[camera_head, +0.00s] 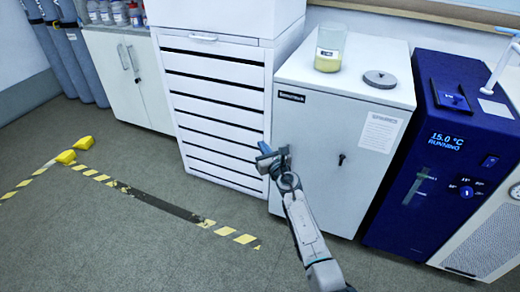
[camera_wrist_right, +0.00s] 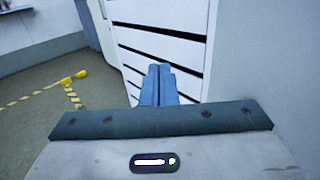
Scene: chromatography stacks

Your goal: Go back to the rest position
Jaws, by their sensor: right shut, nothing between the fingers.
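My right gripper (camera_head: 268,158) is in front of the left edge of the grey cabinet (camera_head: 315,137), beside the white drawer stack (camera_head: 212,100). In the right wrist view, its two blue-grey fingers (camera_wrist_right: 159,84) lie together with nothing between them, so it is shut and empty. The fingers point toward the drawer stack (camera_wrist_right: 160,45). I cannot tell whether they touch anything. My right arm comes up from the bottom of the head view. My left gripper does not show.
A jar with yellow contents (camera_head: 329,48) and a grey disc (camera_head: 380,79) sit on the grey cabinet. A blue chiller (camera_head: 435,175) stands to its right. Open floor (camera_head: 130,240) with striped tape and yellow blocks (camera_head: 74,150) lies to the left. Gas cylinders (camera_head: 68,55) stand at the far left.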

